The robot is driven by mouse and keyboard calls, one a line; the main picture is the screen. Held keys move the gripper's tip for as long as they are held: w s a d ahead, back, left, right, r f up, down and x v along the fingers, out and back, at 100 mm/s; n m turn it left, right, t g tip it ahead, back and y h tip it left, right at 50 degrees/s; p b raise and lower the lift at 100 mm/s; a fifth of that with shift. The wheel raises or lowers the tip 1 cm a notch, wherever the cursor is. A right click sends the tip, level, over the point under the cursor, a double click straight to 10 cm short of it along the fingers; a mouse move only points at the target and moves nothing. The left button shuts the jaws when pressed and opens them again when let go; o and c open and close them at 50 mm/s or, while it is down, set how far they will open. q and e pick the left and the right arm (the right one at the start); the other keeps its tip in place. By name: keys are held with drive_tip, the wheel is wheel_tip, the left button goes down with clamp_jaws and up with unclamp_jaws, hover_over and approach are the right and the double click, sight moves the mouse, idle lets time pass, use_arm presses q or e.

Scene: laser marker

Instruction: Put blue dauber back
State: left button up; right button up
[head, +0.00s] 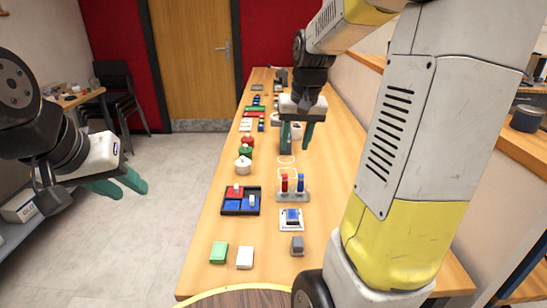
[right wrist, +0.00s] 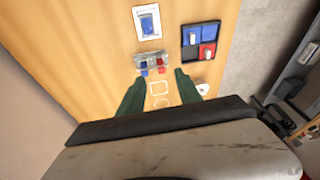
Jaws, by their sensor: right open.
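A clear rack (head: 293,195) stands on the table with a red dauber (head: 284,184) and a blue dauber (head: 301,182) upright in it. The right wrist view shows the rack (right wrist: 148,57) with a blue top (right wrist: 143,72) and a red top (right wrist: 161,70) beyond my fingertips. My right gripper (head: 297,146) is open and empty above the table, farther back than the rack; it also shows in the right wrist view (right wrist: 158,78). My left gripper (head: 132,191) has its fingers apart, empty, over the floor left of the table.
A black tray (head: 226,212) with red and blue pads and white-handled pieces stands left of the rack. A white card (head: 283,226) with a blue piece lies in front. Green (head: 218,252) and white (head: 245,257) blocks and a grey block (head: 297,245) sit nearer. Pale outlines mark the table behind.

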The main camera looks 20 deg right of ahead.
drive_tip(key=s+a+r+n+t+y, duration=0.1)
drive_tip(key=s+a, duration=0.3)
drive_tip(key=s, duration=0.4)
drive_tip(key=s+a+r+n+t, duration=0.1)
drive_tip(key=s+a+r+t, duration=0.1)
drive_tip(key=s, duration=0.7)
drive_tip(key=shift+s+a+r+y, duration=0.25)
drive_tip(key=shift+a+r+y, duration=0.15)
drive_tip(key=shift+a+r, duration=0.6)
